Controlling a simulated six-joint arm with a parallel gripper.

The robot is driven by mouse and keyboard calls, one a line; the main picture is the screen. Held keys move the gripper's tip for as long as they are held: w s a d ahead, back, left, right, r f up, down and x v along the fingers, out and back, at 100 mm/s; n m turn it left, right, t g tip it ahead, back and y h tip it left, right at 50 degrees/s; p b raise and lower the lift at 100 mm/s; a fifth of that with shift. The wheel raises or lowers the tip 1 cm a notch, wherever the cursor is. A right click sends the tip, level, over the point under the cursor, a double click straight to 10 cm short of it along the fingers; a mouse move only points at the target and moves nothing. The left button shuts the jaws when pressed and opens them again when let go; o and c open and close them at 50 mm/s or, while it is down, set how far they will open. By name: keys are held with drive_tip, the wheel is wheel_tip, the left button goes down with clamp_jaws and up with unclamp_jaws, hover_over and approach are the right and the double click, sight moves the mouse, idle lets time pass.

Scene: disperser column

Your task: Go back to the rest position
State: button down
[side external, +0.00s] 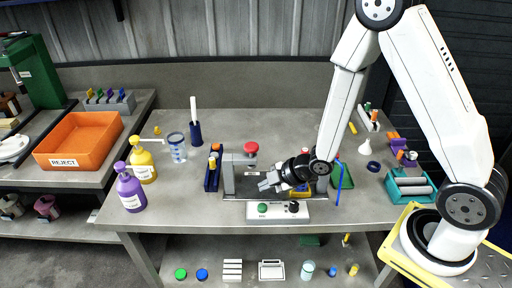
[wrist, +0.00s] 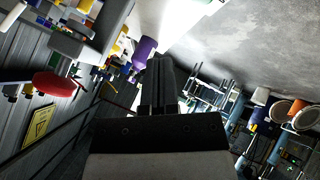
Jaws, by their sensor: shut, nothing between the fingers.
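My gripper (side external: 268,182) is low over the middle of the grey table, pointing left, in front of the disperser column. Its fingers are shut with nothing between them. In the wrist view the shut fingers (wrist: 163,82) point up the picture. The disperser column (side external: 228,178) stands just left of my gripper, with a red knob (side external: 251,147) above. I cannot tell whether the fingertips touch the column's base. A white control box (side external: 278,211) with a green button (side external: 262,208) lies in front of it.
A purple bottle (side external: 130,190) and a yellow bottle (side external: 143,163) stand at the left. A blue rack (side external: 212,180) is left of the column. A green tray (side external: 343,177) and a teal rack (side external: 408,188) are at the right. An orange reject bin (side external: 79,140) stands on the left bench.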

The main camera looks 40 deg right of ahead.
idle(0.3)
drive_tip(key=s+d+r+m+g+h, duration=0.4)
drive_tip(key=s+r+m, duration=0.6)
drive_tip(key=m, duration=0.4)
drive_tip(key=shift+s+d+g, duration=0.3)
drive_tip(key=shift+d+g, duration=0.15)
drive_tip(key=shift+g, duration=0.35)
